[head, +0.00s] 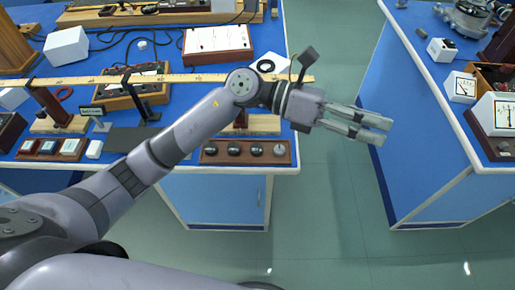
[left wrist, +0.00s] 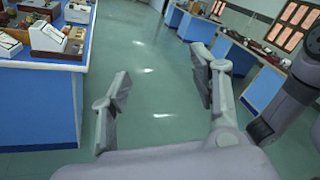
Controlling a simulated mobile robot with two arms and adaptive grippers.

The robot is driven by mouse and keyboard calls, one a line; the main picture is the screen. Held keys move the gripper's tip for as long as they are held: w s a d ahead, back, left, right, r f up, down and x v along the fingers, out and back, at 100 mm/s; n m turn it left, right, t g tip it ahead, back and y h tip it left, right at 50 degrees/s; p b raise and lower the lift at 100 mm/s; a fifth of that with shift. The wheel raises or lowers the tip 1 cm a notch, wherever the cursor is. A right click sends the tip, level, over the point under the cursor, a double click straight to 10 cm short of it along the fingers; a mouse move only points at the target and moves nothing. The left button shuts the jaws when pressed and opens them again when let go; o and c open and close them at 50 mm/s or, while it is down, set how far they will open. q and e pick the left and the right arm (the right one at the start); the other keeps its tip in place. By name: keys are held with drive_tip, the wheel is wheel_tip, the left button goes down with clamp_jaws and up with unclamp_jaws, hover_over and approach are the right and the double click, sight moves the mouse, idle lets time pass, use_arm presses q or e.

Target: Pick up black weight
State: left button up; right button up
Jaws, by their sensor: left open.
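Black weights (head: 233,149) sit in a row in a brown wooden holder (head: 205,160) at the front edge of the left blue bench in the head view. A greyer round piece (head: 280,149) sits at the holder's right end. My left gripper (head: 384,132) is open and empty, over the aisle to the right of the holder and apart from it. In the left wrist view my left gripper (left wrist: 160,88) has its fingers spread with only floor between them; the black weights do not show there. My right gripper is not in view.
The left bench (head: 210,200) carries a long wooden ruler (head: 190,78), a wooden box (head: 217,58) and small instruments. The right bench (head: 430,130) holds meters (head: 461,87). The green floor (head: 335,215) between the benches is clear.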

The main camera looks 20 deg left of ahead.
use_arm(q)
drive_tip(key=w+a+f+m+y, duration=0.1)
drive_tip(key=a+f+m+y, duration=0.3)
drive_tip(key=f+y, duration=0.25)
drive_tip(key=t+y, duration=0.1)
drive_tip(key=y, duration=1)
hover_over(255, 147)
wheel_tip(255, 147, down, 3)
drive_tip(key=shift+m, duration=0.3)
drive_tip(key=f, duration=0.3)
drive_tip(key=f+p, duration=0.1)
drive_tip(key=f, duration=0.3)
drive_tip(key=a+f+p, duration=0.1)
drive_tip(key=f, duration=0.3)
drive_tip(key=shift+s, duration=0.15)
drive_tip(key=f+p, duration=0.1)
drive_tip(key=f, duration=0.1)
drive_tip(key=d+f, duration=0.1)
drive_tip(key=f, duration=0.2)
drive_tip(key=shift+f+p, duration=0.2)
drive_tip(key=shift+p, duration=0.15)
drive_tip(key=shift+f, duration=0.25)
drive_tip(key=shift+c, duration=0.3)
